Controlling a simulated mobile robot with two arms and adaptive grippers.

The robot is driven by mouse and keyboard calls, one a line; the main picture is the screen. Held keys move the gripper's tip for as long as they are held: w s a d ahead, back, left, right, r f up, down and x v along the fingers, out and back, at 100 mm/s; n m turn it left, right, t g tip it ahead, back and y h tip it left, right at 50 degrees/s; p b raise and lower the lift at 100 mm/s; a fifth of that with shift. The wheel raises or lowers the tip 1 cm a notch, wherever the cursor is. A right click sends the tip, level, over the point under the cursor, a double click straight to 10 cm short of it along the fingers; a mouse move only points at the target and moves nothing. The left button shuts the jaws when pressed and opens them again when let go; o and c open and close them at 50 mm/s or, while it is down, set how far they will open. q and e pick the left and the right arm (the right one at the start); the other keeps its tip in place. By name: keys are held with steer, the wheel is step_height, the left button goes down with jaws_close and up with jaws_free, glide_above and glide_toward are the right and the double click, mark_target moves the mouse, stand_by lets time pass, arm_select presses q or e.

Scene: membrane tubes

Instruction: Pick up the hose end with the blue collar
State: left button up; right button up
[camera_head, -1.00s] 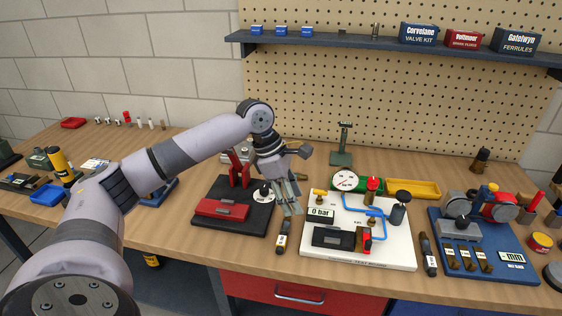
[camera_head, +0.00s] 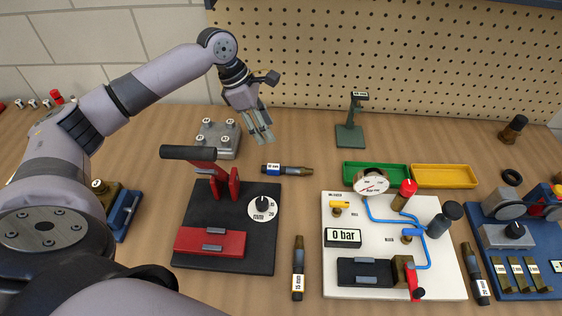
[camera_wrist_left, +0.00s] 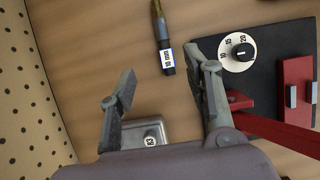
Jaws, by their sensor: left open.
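The piece with the blue collar (camera_head: 270,169), marked 10 mm, lies flat on the bench behind the black press base, its brownish end pointing right. In the left wrist view its blue collar (camera_wrist_left: 165,46) shows just beyond the gap between the fingers. My left gripper (camera_head: 264,136) is open and empty, above the bench and behind this piece, apart from it. Its two spread fingers (camera_wrist_left: 163,82) show in the left wrist view. My right gripper is not in view.
A grey block with several round posts (camera_head: 218,138) stands left of my left gripper. The black press base (camera_head: 257,240) with red lever is in front. A similar 15 mm piece (camera_head: 298,268), a white gauge board (camera_head: 440,285) and green tray (camera_head: 375,166) lie to the right.

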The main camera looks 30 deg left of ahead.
arm_select(q)
glide_toward(287, 167)
steer(key=p+x, duration=0.1)
steer(key=x, duration=0.2)
steer(key=shift+w+d+r, duration=0.1)
steer(key=shift+w+d, duration=0.1)
steer(key=shift+d, duration=0.05)
steer(key=shift+d+f, duration=0.1)
steer(key=shift+f, duration=0.1)
steer(key=shift+d+f+p, duration=0.1)
steer(key=shift+f+p, duration=0.1)
steer(key=shift+p, duration=0.15)
steer(key=x, duration=0.2)
steer(key=p+x, duration=0.1)
steer(key=x, duration=0.1)
steer(key=shift+s+f, duration=0.1)
steer(key=shift+f, duration=0.4)
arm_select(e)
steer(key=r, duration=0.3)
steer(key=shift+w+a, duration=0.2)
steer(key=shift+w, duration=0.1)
arm_select(q)
steer(key=shift+c, duration=0.5)
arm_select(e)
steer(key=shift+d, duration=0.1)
arm_select(q)
steer(key=shift+c, duration=0.7)
jaws_close()
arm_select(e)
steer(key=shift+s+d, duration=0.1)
